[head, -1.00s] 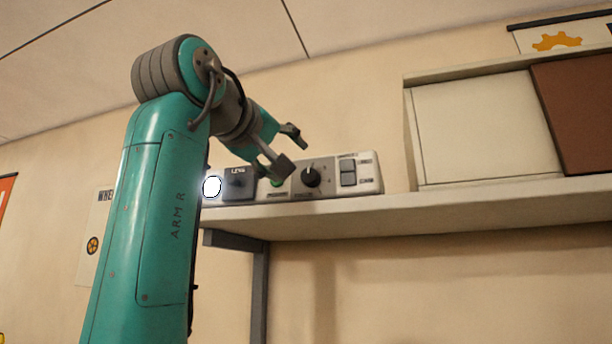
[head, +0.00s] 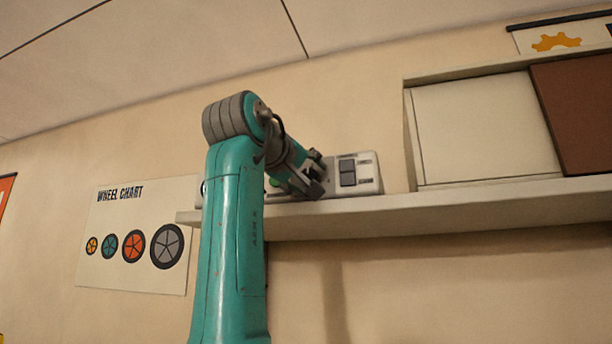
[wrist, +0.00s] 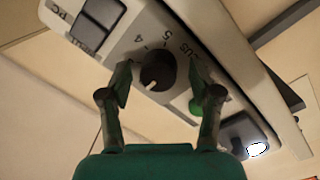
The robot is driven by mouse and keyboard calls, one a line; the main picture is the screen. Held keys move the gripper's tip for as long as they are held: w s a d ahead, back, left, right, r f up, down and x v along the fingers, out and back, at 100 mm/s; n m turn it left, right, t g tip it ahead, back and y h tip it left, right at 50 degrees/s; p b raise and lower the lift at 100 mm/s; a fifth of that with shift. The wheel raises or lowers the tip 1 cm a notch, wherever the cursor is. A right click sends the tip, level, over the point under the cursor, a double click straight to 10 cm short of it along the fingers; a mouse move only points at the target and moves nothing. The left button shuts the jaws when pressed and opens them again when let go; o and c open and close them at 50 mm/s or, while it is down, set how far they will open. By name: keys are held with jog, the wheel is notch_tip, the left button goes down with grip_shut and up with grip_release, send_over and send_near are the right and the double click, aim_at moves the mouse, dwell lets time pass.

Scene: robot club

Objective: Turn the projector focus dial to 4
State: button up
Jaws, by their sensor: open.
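The projector (head: 368,160) is a pale panel on the shelf in the head view. Its focus dial (wrist: 158,70) is a round dark knob with a white pointer mark, seen in the wrist view. The mark points toward the bottom of that picture, slightly left. The printed 4 and 5 lie on the knob's upper side there; the number at the mark is not readable. My gripper (wrist: 160,82) is open, its fingers on either side of the knob, with no clear contact. In the head view my gripper (head: 312,182) hides the dial.
A dark double switch (wrist: 97,22) and a green button (wrist: 196,107) flank the dial. A lit lens (wrist: 257,149) is at lower right. The shelf (head: 400,219) runs below the projector, with a cabinet (head: 485,130) to its right.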

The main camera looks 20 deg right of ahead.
jog(key=c, duration=1.1)
jog(key=shift+c, duration=0.2)
jog(key=shift+m, duration=0.3)
jog(key=m, duration=0.4)
jog(key=shift+y, duration=0.3)
jog(key=m, duration=0.4)
jog(key=shift+s+r+m, duration=0.1)
jog(key=shift+m, duration=0.3)
jog(key=m+y, duration=0.1)
jog(key=m, duration=0.4)
jog(key=shift+d, duration=0.1)
jog(key=shift+m+y, duration=0.4)
jog(key=shift+m, duration=1.6)
